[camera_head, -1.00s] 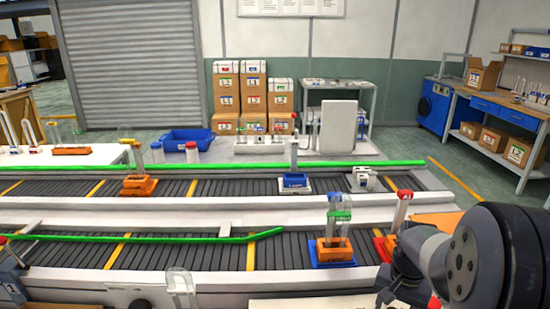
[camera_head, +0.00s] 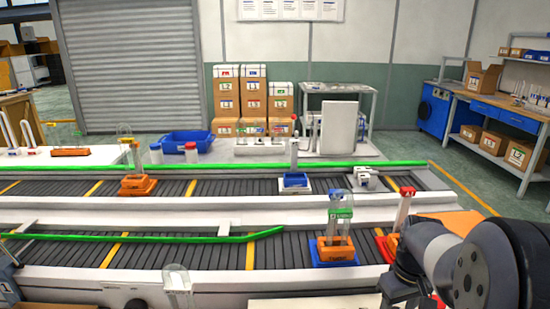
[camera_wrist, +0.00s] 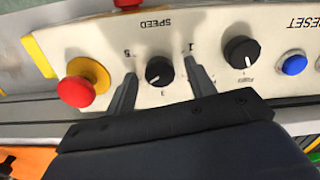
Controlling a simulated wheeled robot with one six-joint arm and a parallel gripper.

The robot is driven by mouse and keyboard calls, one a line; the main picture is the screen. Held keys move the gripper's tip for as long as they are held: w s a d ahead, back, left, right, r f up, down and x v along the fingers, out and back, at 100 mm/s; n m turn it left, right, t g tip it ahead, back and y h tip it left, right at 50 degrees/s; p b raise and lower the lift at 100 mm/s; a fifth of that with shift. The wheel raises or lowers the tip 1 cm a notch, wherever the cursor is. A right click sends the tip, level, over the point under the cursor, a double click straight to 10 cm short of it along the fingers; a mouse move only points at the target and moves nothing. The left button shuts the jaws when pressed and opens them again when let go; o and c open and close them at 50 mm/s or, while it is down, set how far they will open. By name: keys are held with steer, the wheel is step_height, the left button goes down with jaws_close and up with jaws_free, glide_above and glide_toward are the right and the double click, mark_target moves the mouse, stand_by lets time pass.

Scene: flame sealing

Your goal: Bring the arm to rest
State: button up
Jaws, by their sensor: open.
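My gripper (camera_wrist: 160,92) is open and empty in the wrist view. Its two dark fingers stand on either side of a black speed knob (camera_wrist: 159,71) on a pale control panel (camera_wrist: 210,35). I cannot tell how far the fingertips are from the panel. In the head view my arm (camera_head: 465,265) reaches in at the lower right, and its gripper is hidden there.
The panel also carries a red mushroom button (camera_wrist: 77,91), a second black knob (camera_wrist: 241,52) and a blue button (camera_wrist: 294,64). In the head view a conveyor (camera_head: 200,258) with green rails holds an orange fixture (camera_head: 335,248) near my arm.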

steer(key=shift+n+b, duration=0.55)
steer(key=shift+n, duration=1.05)
